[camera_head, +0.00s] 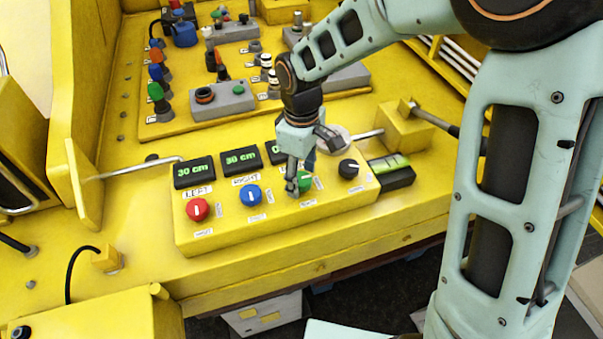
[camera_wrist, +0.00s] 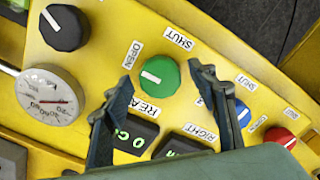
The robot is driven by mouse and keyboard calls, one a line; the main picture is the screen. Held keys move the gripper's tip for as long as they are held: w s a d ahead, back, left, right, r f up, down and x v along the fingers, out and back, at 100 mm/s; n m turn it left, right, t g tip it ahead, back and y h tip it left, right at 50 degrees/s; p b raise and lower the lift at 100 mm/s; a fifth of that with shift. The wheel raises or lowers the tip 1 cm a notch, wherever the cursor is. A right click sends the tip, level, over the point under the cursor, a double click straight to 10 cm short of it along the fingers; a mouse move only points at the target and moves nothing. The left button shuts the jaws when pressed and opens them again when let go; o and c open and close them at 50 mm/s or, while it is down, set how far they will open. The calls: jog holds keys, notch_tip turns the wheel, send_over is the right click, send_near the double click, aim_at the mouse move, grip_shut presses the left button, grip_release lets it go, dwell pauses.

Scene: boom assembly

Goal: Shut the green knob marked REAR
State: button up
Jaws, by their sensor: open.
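The green knob (camera_wrist: 159,74) is on the yellow panel, between an OPEN label (camera_wrist: 132,55) and a SHUT label (camera_wrist: 178,38) in the wrist view. Its white mark sits on the side facing left, nearer OPEN than SHUT. The REAR label (camera_wrist: 147,110) beside it is partly covered by a finger. My gripper (camera_wrist: 160,76) is open, with one fingertip on each side of the knob and gaps showing; I cannot tell how far above the panel the tips are. In the head view my gripper (camera_head: 305,172) partly hides the green knob (camera_head: 306,183).
A blue knob (camera_head: 251,195) and a red knob (camera_head: 197,209) stand in the same row. A black knob (camera_head: 348,168) is on the other side, near a round gauge (camera_wrist: 50,95). Displays (camera_head: 241,160) line the row's back. A metal rod (camera_head: 138,168) lies left.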

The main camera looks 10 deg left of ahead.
jog(key=shift+c, duration=0.4)
jog(key=c, duration=1.1)
jog(key=shift+m, duration=0.3)
jog(key=m+b, duration=0.2)
jog(key=m, duration=0.1)
jog(key=shift+f+b, duration=0.15)
jog(key=shift+b, duration=0.15)
jog(key=m+b, duration=0.2)
jog(key=m, duration=0.3)
jog(key=shift+a+m, duration=0.1)
jog(key=shift+m, duration=0.3)
jog(key=m+b, duration=0.2)
jog(key=m, duration=0.2)
jog(key=shift+m, duration=0.3)
jog(key=shift+r+m+b, duration=0.2)
jog(key=shift+m+b, duration=0.15)
jog(key=shift+m, duration=1.65)
